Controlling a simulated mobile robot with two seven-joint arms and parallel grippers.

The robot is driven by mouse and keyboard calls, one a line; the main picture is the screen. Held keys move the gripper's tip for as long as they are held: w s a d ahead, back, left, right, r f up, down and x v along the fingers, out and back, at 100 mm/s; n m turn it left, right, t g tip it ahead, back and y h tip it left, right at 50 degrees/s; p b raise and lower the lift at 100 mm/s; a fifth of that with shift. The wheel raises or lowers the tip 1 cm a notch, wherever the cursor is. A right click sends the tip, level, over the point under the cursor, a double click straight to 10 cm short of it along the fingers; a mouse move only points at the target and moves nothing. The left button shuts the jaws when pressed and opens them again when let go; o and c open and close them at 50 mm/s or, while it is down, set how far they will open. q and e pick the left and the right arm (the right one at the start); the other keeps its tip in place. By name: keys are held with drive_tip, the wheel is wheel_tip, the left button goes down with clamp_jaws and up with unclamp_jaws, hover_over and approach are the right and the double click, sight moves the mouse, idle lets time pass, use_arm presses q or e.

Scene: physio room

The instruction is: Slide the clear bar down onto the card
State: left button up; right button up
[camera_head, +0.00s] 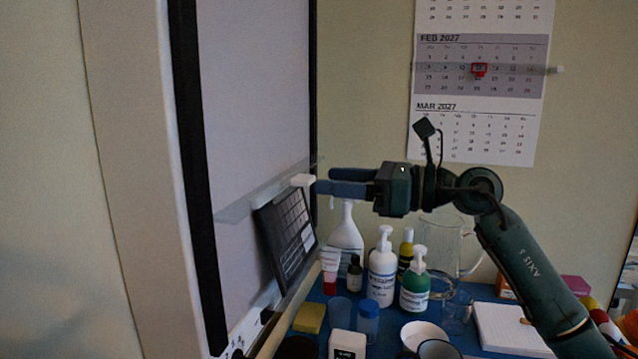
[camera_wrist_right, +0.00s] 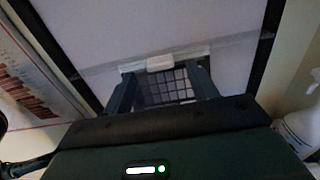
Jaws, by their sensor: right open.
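The clear bar (camera_head: 240,207) runs across the pale upright panel (camera_head: 250,90), with a white tab (camera_head: 302,180) near its right end. The tab also shows in the right wrist view (camera_wrist_right: 160,62), just ahead of and between the fingertips. The card, dark with a pale grid (camera_head: 288,235), stands tilted at the panel's lower part. The bar crosses at about its top edge; I cannot tell if they touch. The card also shows between the fingers in the wrist view (camera_wrist_right: 168,90). My right gripper (camera_head: 318,182) is open beside the tab. My left gripper is out of view.
A blue table (camera_head: 390,325) below holds a white spray bottle (camera_head: 346,240), pump bottles (camera_head: 382,268), a clear jug (camera_head: 455,245), cups, a yellow sponge (camera_head: 309,318) and a notepad (camera_head: 510,325). A wall calendar (camera_head: 480,120) carries a clear strip with a red marker.

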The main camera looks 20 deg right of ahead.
use_arm(q)
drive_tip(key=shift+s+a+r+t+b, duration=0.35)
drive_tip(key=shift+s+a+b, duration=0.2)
drive_tip(key=shift+b, duration=0.3)
use_arm(e)
drive_tip(key=v, duration=0.9)
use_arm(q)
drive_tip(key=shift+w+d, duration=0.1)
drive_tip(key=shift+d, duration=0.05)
